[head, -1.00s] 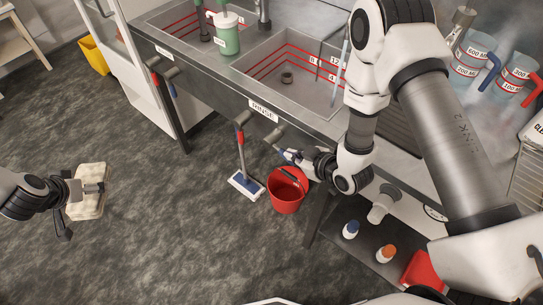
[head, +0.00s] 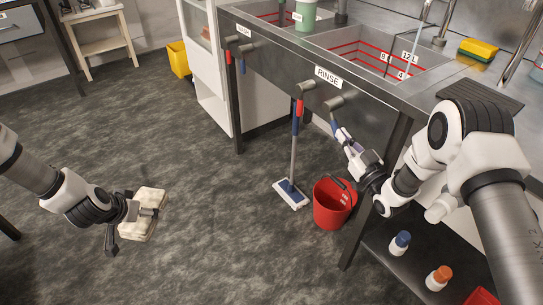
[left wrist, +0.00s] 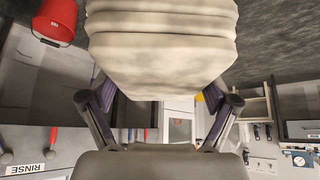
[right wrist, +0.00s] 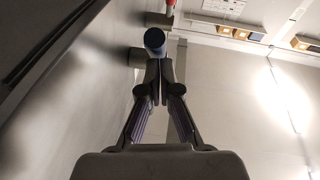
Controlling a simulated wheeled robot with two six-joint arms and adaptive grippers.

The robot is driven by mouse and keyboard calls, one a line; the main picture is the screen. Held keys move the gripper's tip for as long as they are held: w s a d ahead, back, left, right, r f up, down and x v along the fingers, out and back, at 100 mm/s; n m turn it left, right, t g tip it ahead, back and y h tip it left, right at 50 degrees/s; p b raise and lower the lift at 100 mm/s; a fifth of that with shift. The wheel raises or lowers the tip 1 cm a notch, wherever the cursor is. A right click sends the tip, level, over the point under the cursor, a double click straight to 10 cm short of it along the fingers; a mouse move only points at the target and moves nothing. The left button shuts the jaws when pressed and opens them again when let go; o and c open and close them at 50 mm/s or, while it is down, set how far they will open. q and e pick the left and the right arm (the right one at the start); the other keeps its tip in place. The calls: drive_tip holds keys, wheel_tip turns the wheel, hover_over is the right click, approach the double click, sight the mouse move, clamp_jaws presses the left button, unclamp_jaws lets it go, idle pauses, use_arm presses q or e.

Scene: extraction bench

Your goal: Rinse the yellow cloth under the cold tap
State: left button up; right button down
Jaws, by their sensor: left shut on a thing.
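A thick, folded cream-coloured cloth (head: 143,214) is in my left gripper (head: 139,212), which is shut on it above the floor, well left of the sink. The cloth also fills the upper middle of the left wrist view (left wrist: 162,45). My right gripper (head: 343,136) is at the blue-ended lever (right wrist: 155,39) under the RINSE sign (head: 328,76). Its fingers are together just below the lever's round blue end; I cannot tell if they touch. A red-ended lever (head: 300,104) hangs left of it. A thin pale streak (head: 413,40), possibly water, runs down into the rinse basin (head: 350,42).
A red bucket (head: 333,208) and a blue-and-white mop (head: 290,195) stand below the sink front. Bottles with blue (head: 400,240) and orange (head: 440,276) caps stand on the low shelf. A yellow-and-green block (head: 479,49) lies behind the basin. The floor at left is open.

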drive_tip(key=shift+t+y, duration=0.3)
drive_tip(key=shift+t, duration=0.2)
drive_tip(key=f+b, duration=0.1)
drive_tip(key=w+a+f+b, duration=0.1)
drive_tip(key=b, duration=0.1)
drive_tip(key=w+f+b, duration=0.1)
drive_tip(key=b, duration=0.1)
drive_tip(key=shift+w+a+f, duration=0.1)
drive_tip(key=shift+w+a, duration=0.05)
drive_tip(key=shift+a, duration=0.1)
drive_tip(key=shift+w+a+f+t+b, duration=0.25)
drive_tip(key=shift+w+t+b, duration=0.15)
drive_tip(key=shift+t+b, duration=0.35)
use_arm(q)
wheel_tip(320, 180, down, 9)
drive_tip(key=s+b, duration=0.1)
drive_tip(key=shift+f, duration=0.15)
use_arm(e)
drive_tip(key=shift+w+a+r+m, duration=0.15)
drive_tip(key=shift+w+a+m, duration=0.05)
drive_tip(key=shift+w+m, duration=0.1)
